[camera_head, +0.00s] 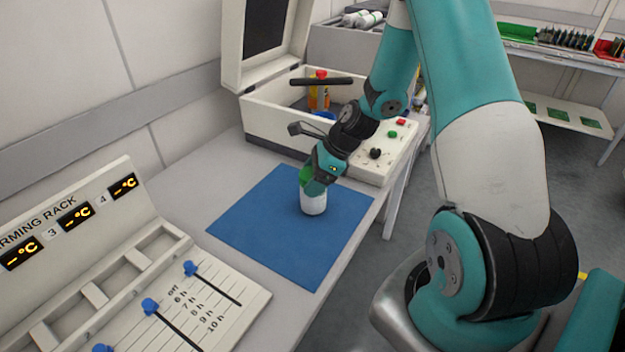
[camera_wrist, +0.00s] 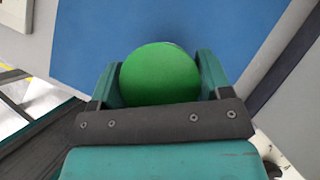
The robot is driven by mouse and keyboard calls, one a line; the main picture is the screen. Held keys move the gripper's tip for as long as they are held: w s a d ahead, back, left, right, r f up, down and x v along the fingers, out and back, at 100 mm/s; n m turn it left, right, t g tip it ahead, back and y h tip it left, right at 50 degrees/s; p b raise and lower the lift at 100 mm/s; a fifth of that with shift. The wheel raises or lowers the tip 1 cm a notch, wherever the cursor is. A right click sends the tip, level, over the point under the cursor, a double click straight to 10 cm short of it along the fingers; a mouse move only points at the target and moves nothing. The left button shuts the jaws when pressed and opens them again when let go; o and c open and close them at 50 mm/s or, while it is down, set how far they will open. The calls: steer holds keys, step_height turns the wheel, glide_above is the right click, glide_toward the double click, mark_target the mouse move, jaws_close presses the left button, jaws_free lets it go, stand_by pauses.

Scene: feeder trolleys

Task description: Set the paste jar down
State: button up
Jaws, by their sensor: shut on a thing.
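The paste jar (camera_head: 313,203) is white with a green lid and is upright at the blue mat (camera_head: 260,235). My gripper (camera_head: 311,184) is shut on the jar near its lid, coming from the upper right. In the wrist view the green lid of the jar (camera_wrist: 160,75) sits between the two fingers of my gripper (camera_wrist: 160,82), with the blue mat (camera_wrist: 85,40) beyond. The jar's base appears at the mat's surface; I cannot tell whether it touches.
A warming rack (camera_head: 215,310) with blue sliders stands at the lower left. An open white machine (camera_head: 268,120) with bottles inside and a control panel stands behind the mat. The mat around the jar is clear. The table's right edge is close to the mat.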

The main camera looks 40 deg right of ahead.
steer(key=shift+f, duration=0.2)
steer(key=shift+f, duration=0.15)
steer(key=o, duration=1.7)
